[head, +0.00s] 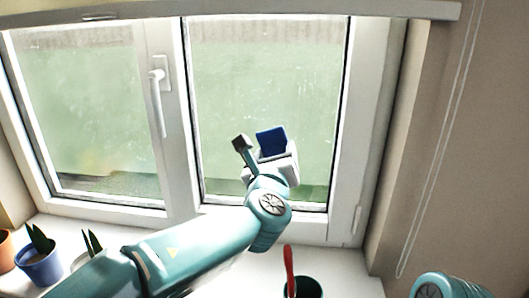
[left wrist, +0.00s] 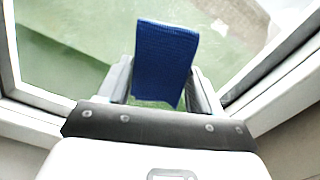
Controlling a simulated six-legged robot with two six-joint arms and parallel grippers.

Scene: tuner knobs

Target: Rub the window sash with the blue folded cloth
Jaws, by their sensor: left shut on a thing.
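The blue folded cloth (head: 271,141) is held up by my left gripper (head: 272,158) in front of the right window pane. In the left wrist view the cloth (left wrist: 165,58) stands up between the two fingers of the left gripper (left wrist: 165,85), which is shut on it. The window sash (head: 344,120) is a white frame around the right pane. The cloth shows against the lower part of the glass; I cannot tell whether it touches. Of my right arm only a teal part shows at the lower right; its gripper is not in view.
A white handle (head: 157,90) sits on the middle frame. Potted plants, one in a blue pot (head: 40,266), stand on the white sill (head: 345,272) at left. A dark green pot (head: 306,288) with a red-handled tool (head: 289,268) stands at front. A cord (head: 440,150) hangs at right.

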